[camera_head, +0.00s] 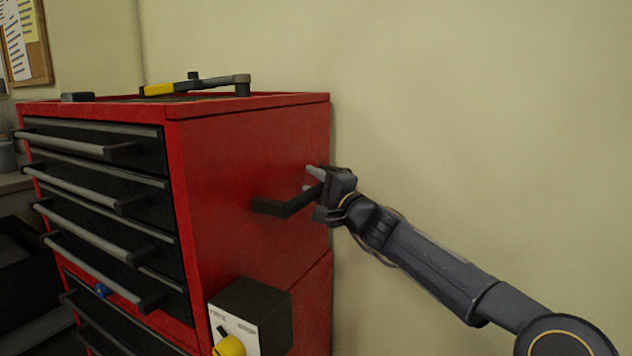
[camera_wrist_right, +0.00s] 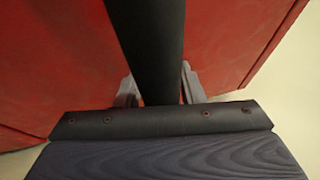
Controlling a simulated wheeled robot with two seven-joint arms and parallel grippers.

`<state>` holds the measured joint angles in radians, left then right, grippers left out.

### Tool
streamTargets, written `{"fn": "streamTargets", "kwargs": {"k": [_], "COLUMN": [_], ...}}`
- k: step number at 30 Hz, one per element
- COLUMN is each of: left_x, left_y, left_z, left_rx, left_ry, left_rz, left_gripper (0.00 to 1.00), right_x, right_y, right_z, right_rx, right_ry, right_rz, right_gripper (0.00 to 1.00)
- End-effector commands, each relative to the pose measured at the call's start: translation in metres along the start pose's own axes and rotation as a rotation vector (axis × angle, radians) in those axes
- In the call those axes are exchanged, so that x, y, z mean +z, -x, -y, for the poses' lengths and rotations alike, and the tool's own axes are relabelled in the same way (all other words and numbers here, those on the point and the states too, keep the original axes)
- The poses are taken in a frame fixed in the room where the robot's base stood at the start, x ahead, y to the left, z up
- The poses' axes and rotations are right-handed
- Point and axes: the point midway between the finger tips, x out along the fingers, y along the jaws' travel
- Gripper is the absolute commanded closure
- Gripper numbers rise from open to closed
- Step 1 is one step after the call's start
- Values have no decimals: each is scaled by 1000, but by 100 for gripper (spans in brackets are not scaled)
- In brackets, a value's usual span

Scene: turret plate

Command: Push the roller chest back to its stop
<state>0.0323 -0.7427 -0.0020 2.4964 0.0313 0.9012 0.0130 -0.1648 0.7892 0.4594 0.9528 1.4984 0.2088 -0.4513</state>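The red roller chest (camera_head: 249,165) stands against the wall, with black drawers on its front and a black push handle (camera_head: 285,209) on its right side. The handle also shows as a thick dark bar in the right wrist view (camera_wrist_right: 150,35). My right gripper (camera_head: 313,180) is at the far end of this handle. In the right wrist view its two grey fingers (camera_wrist_right: 160,88) lie one on each side of the bar, close against it with no clear gap. The chest's wheels and its stop are out of view. My left gripper is not in view.
A grey box (camera_head: 258,310) with a yellow knob (camera_head: 229,346) sticks out from the chest's side, below the handle. A yellow-and-grey tool (camera_head: 200,86) lies on top. A dark bench (camera_head: 15,184) stands at the left. The wall (camera_head: 480,120) is bare at the right.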

Motion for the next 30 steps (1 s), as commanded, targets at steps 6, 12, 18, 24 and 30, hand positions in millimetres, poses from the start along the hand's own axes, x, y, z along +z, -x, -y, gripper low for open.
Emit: {"fn": "streamTargets", "kwargs": {"k": [6,12,18,24,30], "left_x": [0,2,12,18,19], "left_y": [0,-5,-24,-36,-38], "left_z": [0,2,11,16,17], "left_rx": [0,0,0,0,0], "left_ry": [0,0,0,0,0], "left_rz": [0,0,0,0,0], "left_gripper": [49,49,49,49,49], "right_x": [3,2,-1,-1,-1], "right_y": [-1,5,38,68,79], "right_z": [-2,-2,-3,-1,2], "right_rx": [2,0,-2,-1,-1], "right_ry": [-1,-1,0,1,-1], "right_rz": [6,4,0,-1,0], "right_gripper": [55,55,55,55,55]}}
